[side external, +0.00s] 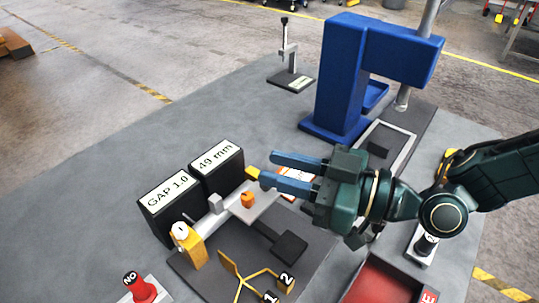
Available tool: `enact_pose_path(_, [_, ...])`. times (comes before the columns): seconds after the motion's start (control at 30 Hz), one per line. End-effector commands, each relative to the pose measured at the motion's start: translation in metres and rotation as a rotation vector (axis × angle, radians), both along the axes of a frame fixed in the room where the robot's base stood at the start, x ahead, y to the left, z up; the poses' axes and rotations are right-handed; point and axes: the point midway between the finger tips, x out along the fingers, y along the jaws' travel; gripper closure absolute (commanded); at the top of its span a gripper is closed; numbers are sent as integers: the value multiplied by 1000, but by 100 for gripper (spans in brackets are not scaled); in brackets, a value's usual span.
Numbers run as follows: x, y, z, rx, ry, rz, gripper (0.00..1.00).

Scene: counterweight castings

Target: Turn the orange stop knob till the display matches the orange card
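The orange stop knob (247,199) sits on a light metal plate in front of two black display boxes. One display (217,158) reads "49 mm"; the other (167,191) reads "GAP 1.0". A pale card with an orange-red edge (299,176) shows between and behind my fingers. It is mostly hidden, and its writing cannot be read. My gripper (268,169) is open, its two blue fingers apart and pointing left. In the picture its tips are above and right of the knob, not around it. I see nothing held between them.
A blue press-like machine (345,75) stands at the back. A red tray (385,285) is at front right, a red "NO" button (143,290) at front left. A yellow forked holder (240,275) marked 1 and 2 is in front. The grey table at left is clear.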

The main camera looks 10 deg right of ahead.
Motion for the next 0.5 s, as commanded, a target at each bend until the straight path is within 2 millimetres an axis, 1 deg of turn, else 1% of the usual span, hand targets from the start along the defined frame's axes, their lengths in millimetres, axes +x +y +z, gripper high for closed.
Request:
enact_pose_path(0.1, [3, -10, 9, -27, 2, 0, 72])
enact_pose_path(0.5, [9, -48, 28, -135, 33, -14, 72])
